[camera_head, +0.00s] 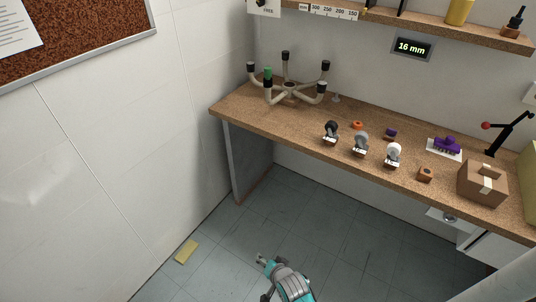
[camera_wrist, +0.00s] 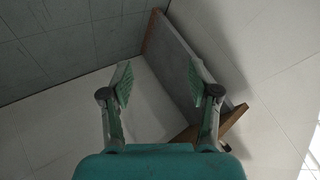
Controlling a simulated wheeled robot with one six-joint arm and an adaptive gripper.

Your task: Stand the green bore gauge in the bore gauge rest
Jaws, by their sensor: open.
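A small green piece (camera_head: 267,72), which looks like the green bore gauge, stands upright at the left of the upturned chair base (camera_head: 289,89) on the bench. It rises by a black leg-end cap; I cannot tell whether it sits in or behind that leg. A small brown block (camera_head: 425,173) near the bench's front edge may be the bore gauge rest; its top is too small to read clearly. My gripper (camera_head: 263,259) is low over the floor, well apart from the bench. In the wrist view my gripper (camera_wrist: 160,88) is open, with nothing between its fingers.
The bench (camera_head: 300,123) holds black (camera_head: 330,130), grey (camera_head: 360,142) and white (camera_head: 393,153) casters, an orange ring (camera_head: 357,125), purple pieces (camera_head: 446,145) and a cardboard box (camera_head: 482,184). A shelf (camera_head: 430,25) hangs above. A yellow pad (camera_head: 186,251) lies on the floor.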

